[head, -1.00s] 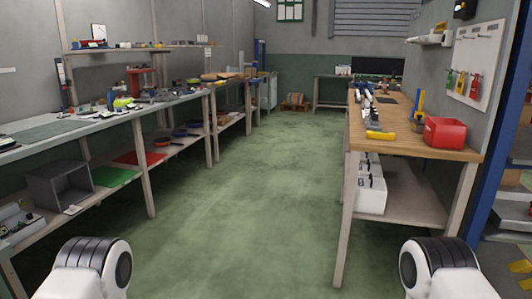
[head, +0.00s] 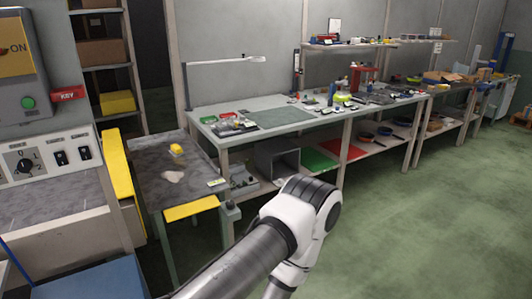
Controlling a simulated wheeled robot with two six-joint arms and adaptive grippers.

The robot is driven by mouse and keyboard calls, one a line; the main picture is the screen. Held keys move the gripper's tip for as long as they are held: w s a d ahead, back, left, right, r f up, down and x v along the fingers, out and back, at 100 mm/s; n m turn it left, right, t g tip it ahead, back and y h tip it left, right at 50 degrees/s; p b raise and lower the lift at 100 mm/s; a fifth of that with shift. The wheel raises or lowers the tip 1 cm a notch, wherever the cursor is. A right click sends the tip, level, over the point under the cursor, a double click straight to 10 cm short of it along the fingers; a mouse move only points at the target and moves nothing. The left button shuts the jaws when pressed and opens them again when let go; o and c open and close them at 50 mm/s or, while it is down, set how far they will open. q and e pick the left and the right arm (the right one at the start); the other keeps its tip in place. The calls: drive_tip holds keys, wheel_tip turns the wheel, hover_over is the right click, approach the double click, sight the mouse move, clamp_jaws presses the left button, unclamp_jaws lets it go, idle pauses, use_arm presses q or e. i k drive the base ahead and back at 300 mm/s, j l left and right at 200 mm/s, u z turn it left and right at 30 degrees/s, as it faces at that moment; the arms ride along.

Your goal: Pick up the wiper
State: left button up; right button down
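I cannot make out a wiper for certain. A small yellow block (head: 176,150) and a pale flat patch (head: 173,176) lie on the dark-topped table (head: 150,190) at the left. I cannot tell whether either of them is the wiper. One of my arms crosses the lower middle, in front of the floor and near the long workbench. Neither of my grippers shows in the head view.
A control panel (head: 45,150) with switches fills the left edge. A long workbench (head: 330,128) with tools and parts runs along the wall, with a grey bin (head: 278,160) on its lower shelf. The green floor (head: 420,220) at the right is clear.

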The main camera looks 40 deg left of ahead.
sight(177, 151)
drive_tip(key=u, duration=2)
